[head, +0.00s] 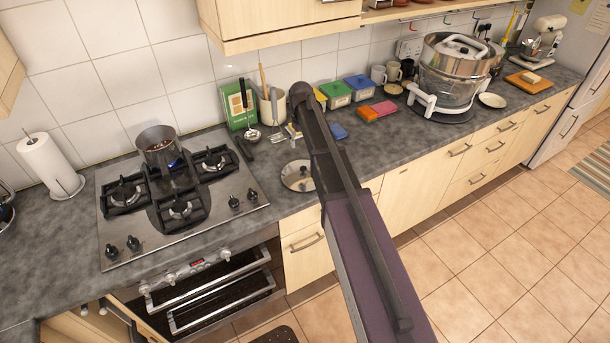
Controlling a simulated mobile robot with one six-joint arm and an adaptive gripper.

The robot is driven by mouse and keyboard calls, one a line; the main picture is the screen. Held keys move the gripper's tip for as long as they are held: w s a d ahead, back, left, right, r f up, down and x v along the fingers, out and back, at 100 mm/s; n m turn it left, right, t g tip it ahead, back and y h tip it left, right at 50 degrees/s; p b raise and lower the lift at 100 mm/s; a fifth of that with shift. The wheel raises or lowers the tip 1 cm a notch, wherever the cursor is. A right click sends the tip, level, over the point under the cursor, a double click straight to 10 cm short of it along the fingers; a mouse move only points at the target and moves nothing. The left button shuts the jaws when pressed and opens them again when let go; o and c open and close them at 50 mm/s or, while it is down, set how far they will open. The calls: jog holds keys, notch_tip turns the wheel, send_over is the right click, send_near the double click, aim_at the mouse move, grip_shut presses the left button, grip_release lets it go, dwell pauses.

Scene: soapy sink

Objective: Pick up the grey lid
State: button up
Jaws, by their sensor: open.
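The grey lid (298,176) is a round, shiny metal disc with a small dark knob in its middle. It lies flat on the dark countertop, right of the gas hob, near the front edge. My arm crosses the picture from the bottom right up to the back of the counter and passes just right of the lid, close to its right edge in the picture. My gripper cannot be made out; the arm seems to hide it or it is out of view. Nothing is seen holding the lid.
A pot (157,146) stands on the gas hob (112,240). A utensil jar (266,108), ladle and green box (236,106) stand behind the lid. Coloured boxes (360,87), sponges (378,110) and a large glass-bowled appliance (450,85) are further right. The oven door below looks partly open.

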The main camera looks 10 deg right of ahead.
aim_at(303, 167)
jog(key=shift+f+b, duration=4)
jog(key=shift+f, duration=0.2)
jog(key=shift+s+d+f+b, duration=0.1)
jog(key=shift+d+f+b, duration=0.05)
jog(key=shift+f+b, duration=1.2)
jog(key=shift+s+d+f+b, duration=0.1)
jog(key=shift+f+b, duration=1.15)
jog(key=shift+b, duration=0.05)
grip_shut()
